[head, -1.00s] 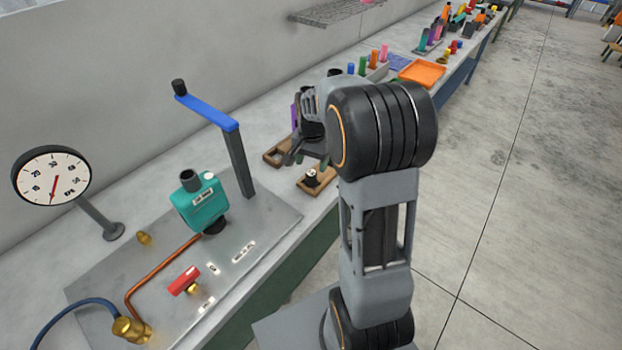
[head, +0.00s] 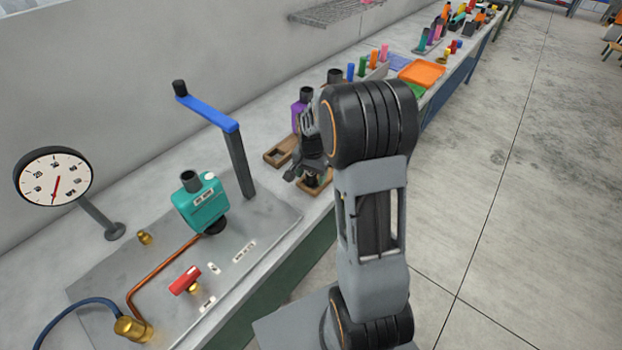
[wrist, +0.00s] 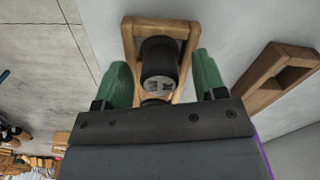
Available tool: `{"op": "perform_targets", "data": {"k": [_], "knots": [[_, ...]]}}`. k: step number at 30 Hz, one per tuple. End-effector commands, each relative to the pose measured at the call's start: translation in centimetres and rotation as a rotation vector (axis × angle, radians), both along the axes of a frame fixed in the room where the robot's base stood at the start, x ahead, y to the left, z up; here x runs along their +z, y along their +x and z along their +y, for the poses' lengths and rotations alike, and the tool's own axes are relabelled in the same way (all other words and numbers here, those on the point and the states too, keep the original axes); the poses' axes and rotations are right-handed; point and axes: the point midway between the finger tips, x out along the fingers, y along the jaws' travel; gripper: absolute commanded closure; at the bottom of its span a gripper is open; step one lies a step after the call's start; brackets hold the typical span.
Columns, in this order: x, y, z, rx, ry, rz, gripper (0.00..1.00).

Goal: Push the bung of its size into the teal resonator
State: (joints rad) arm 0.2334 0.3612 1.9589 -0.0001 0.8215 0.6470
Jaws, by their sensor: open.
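The teal resonator (head: 203,210) stands on the grey metal plate at left, with a dark neck pointing up. In the wrist view a black bung (wrist: 160,58) with a pale marked end sits in a wooden holder (wrist: 129,38). My gripper (wrist: 163,80) is open, its green fingers on either side of the bung with gaps to it. In the head view my gripper (head: 305,172) is over that holder and hides most of it and the bung. Whether the bung's size matches the resonator cannot be told.
A second wooden holder (wrist: 272,80) lies beside the first. A purple can (head: 299,108) stands behind my gripper. A post with a blue lever (head: 207,112) rises beside the resonator. A gauge (head: 54,176), copper pipe (head: 150,277) and red valve handle (head: 185,280) are at left.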

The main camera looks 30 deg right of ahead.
Motion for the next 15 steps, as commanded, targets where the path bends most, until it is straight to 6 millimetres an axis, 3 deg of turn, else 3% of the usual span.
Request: {"op": "perform_targets", "data": {"k": [2, 15], "knots": [[0.02, 0.00, 0.00, 0.000, 0.000, 0.000, 0.35], [0.03, 0.01, 0.01, 0.000, 0.000, 0.000, 0.77]]}}
